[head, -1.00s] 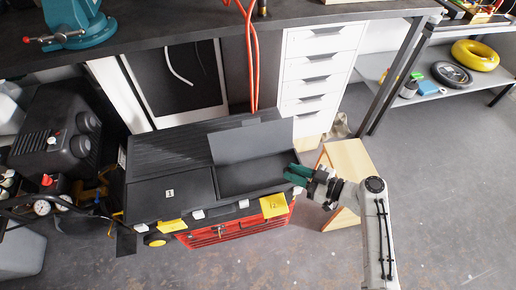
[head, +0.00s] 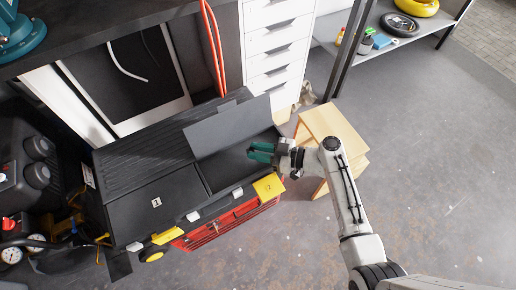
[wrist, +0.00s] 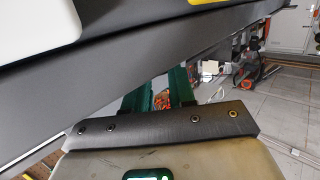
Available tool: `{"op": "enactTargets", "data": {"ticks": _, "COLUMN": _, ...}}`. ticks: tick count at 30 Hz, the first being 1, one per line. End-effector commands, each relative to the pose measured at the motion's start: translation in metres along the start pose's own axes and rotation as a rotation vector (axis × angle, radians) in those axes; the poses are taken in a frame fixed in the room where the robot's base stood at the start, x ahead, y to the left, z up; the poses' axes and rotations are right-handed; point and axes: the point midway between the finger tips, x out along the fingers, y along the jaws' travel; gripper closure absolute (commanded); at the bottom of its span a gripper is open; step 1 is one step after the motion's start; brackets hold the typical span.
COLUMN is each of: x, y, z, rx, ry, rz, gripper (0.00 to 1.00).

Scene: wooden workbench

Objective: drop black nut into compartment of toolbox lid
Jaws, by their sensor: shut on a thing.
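The black toolbox lid (head: 130,140) has a closed compartment cover marked 1 (head: 158,203) at left. To its right is an open compartment (head: 228,172) with its flat cover (head: 225,128) raised behind it. A yellow tag marked 2 (head: 268,187) is at its front. My gripper (head: 251,152), with green fingers, is at the right end of the open compartment, its tips over it. The wrist view shows the fingers (wrist: 158,85) slightly apart, partly hidden behind the lid's dark edge. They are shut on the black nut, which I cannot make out.
A pale wooden step stool (head: 325,125) stands right of the toolbox, beneath my arm. White drawers (head: 275,45) and the workbench (head: 90,35) are behind. A black machine (head: 25,170) is at left. The grey floor at right is clear.

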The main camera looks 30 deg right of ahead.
Motion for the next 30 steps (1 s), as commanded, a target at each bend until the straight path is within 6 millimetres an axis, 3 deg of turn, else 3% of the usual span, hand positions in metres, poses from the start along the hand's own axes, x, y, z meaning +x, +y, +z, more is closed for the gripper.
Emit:
{"op": "enactTargets", "data": {"ticks": 3, "x": 0.0016, "y": 0.0004, "z": 0.0096, "rx": 0.0, "ry": 0.001, "rz": 0.0, "gripper": 1.0}}
{"op": "enactTargets", "data": {"ticks": 11, "x": 0.0017, "y": 0.0001, "z": 0.0102, "rx": -0.001, "ry": 0.0, "rz": 0.0, "gripper": 1.0}}
{"op": "enactTargets", "data": {"ticks": 12, "x": 0.0016, "y": 0.0001, "z": 0.0102, "rx": -0.001, "ry": 0.0, "rz": 0.0, "gripper": 0.74}}
{"op": "enactTargets", "data": {"ticks": 21, "x": 0.0016, "y": 0.0, "z": 0.0103, "rx": 0.0, "ry": 0.0, "rz": 0.0, "gripper": 0.46}}
{"op": "enactTargets", "data": {"ticks": 30, "x": -0.0012, "y": 0.0001, "z": 0.0108, "rx": 0.0, "ry": 0.0, "rz": 0.001, "gripper": 0.46}}
